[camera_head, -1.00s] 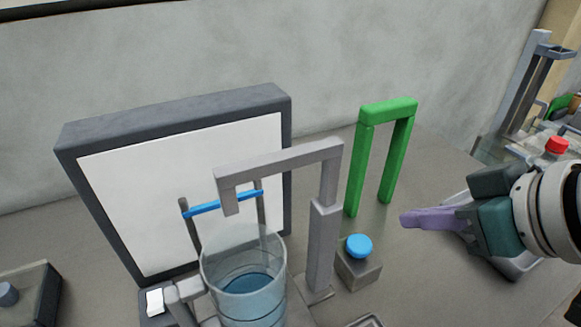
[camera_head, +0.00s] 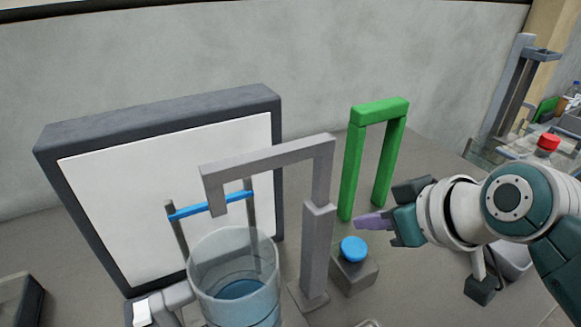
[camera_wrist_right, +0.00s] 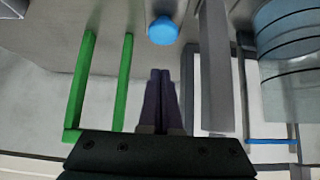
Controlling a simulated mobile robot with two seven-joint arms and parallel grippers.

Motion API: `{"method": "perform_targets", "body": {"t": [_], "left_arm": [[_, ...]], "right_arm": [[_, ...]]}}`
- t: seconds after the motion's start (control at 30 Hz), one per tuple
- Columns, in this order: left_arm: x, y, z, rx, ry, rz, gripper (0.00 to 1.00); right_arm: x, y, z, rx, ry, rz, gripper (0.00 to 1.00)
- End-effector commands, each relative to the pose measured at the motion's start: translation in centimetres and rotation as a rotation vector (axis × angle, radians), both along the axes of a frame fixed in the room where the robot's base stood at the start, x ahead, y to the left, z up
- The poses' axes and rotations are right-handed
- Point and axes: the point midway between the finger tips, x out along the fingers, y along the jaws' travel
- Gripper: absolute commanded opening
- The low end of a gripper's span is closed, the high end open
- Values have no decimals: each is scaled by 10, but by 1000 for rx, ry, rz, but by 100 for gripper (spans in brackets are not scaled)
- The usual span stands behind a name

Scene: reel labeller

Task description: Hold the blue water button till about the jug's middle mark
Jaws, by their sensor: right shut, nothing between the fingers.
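The blue button (camera_head: 353,249) sits on a small grey block (camera_head: 355,273), right of the grey spout post. The clear jug (camera_head: 236,257) stands under the grey spout (camera_head: 270,157) and has blue water (camera_head: 240,290) in its lower part. Dark ring marks show on the jug in the wrist view (camera_wrist_right: 290,50); which one is the middle is hard to tell. My right gripper (camera_head: 360,222) is shut and empty, its purple fingertips just above and behind the button, apparently apart from it. In the wrist view the button (camera_wrist_right: 163,30) lies beyond the fingertips. My left gripper is not in view.
A green arch (camera_head: 352,170) stands close behind the right gripper. A white panel in a dark frame (camera_head: 160,110) stands behind the jug, with a blue bar (camera_head: 210,205) on two posts before it. A red button (camera_head: 548,142) is at the far right.

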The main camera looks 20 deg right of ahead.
Motion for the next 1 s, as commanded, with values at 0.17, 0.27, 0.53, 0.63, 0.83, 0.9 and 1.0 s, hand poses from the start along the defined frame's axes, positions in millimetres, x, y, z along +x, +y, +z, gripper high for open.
{"method": "perform_targets", "body": {"t": [0.17, 0.27, 0.53, 0.63, 0.83, 0.9, 1.0], "left_arm": [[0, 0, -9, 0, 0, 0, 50], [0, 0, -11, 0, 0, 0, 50], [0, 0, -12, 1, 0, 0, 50], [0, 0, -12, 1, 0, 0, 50], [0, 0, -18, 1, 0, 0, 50], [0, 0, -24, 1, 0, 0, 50], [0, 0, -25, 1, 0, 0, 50]], "right_arm": [[5, 1, -29, 1, 3, 0, 0], [5, 1, -39, 1, 1, 0, 0], [5, 1, -46, -1, -1, 0, 0], [5, 1, -46, -1, -1, -1, 0], [5, 0, -55, -1, 2, 1, 0], [5, 0, -65, -3, 2, 3, 0], [4, 0, -72, -1, 5, 2, 0]]}}
